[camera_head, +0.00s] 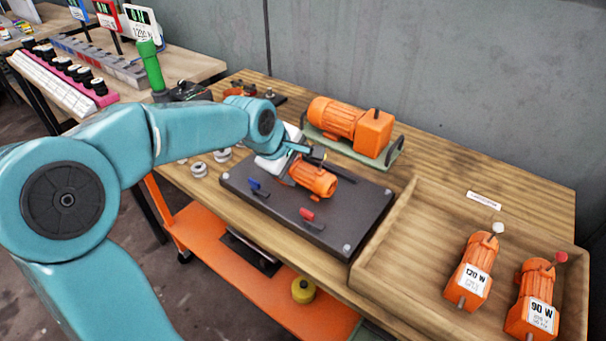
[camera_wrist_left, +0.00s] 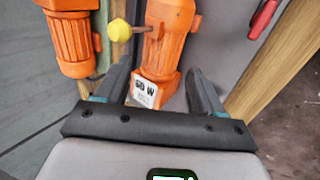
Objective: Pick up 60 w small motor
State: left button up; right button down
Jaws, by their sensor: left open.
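The small orange 60 W motor (camera_head: 316,180) lies on a dark plate (camera_head: 343,229) on the wooden table. In the left wrist view, the motor (camera_wrist_left: 174,38) has a white label (camera_wrist_left: 145,90) reading 60 W and a yellow knob (camera_wrist_left: 120,30) on a stalk. My left gripper (camera_head: 305,158) is open over the motor's back end. In the left wrist view, the fingers of my left gripper (camera_wrist_left: 160,88) stand on either side of the labelled end, apart from it as far as I can tell. My right gripper is not in view.
A larger orange motor (camera_head: 337,118) on a green base stands behind the plate. A wooden tray (camera_head: 385,265) at right holds a 120 W motor (camera_head: 472,270) and a 90 W motor (camera_head: 533,300). Blue (camera_head: 258,188) and red (camera_head: 310,217) levers sit on the plate.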

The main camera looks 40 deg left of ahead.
aim_at(302, 170)
pick_arm(q)
jog(key=x, duration=0.5)
jog(key=shift+s+a+f+b, duration=0.1)
jog(key=shift+a+f+b, duration=0.05)
jog(key=shift+b, duration=0.15)
jog(key=shift+s, duration=0.1)
grip_shut()
jog(key=shift+r, duration=0.2)
